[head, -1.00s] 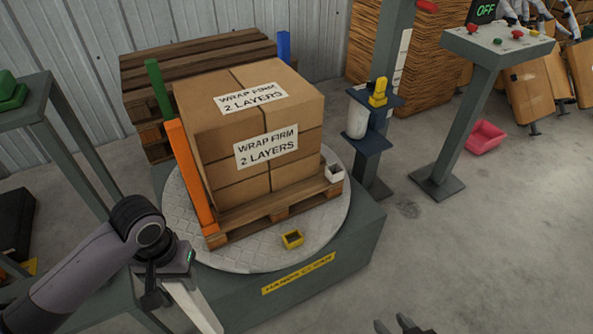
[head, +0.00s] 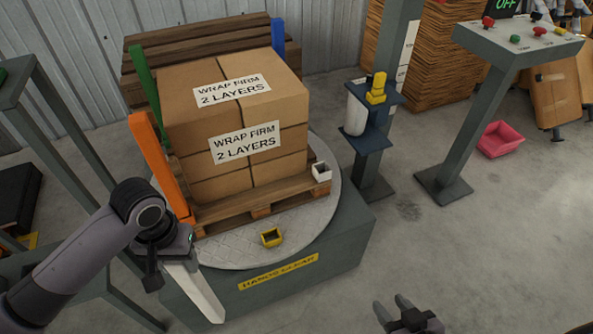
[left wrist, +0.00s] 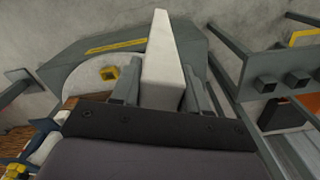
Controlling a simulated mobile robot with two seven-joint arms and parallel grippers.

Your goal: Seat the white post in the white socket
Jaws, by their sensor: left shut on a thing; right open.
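My left gripper (head: 172,262) is shut on the white post (head: 196,290), which slants down to the right in front of the turntable's left side. In the left wrist view the white post (left wrist: 163,65) stands out between the two fingers of my left gripper (left wrist: 157,93). The white socket (head: 321,172) is a small open-topped box at the right front corner of the pallet's turntable, well to the right of the post and apart from it. My right gripper (head: 408,316) is open and empty at the bottom edge of the head view.
A yellow socket (head: 271,237) sits at the turntable's front; it also shows in the left wrist view (left wrist: 109,74). An orange post (head: 158,165), a green post (head: 143,85) and a blue post (head: 278,55) stand around the stacked cartons (head: 240,130). A wrap mast (head: 384,100) stands right.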

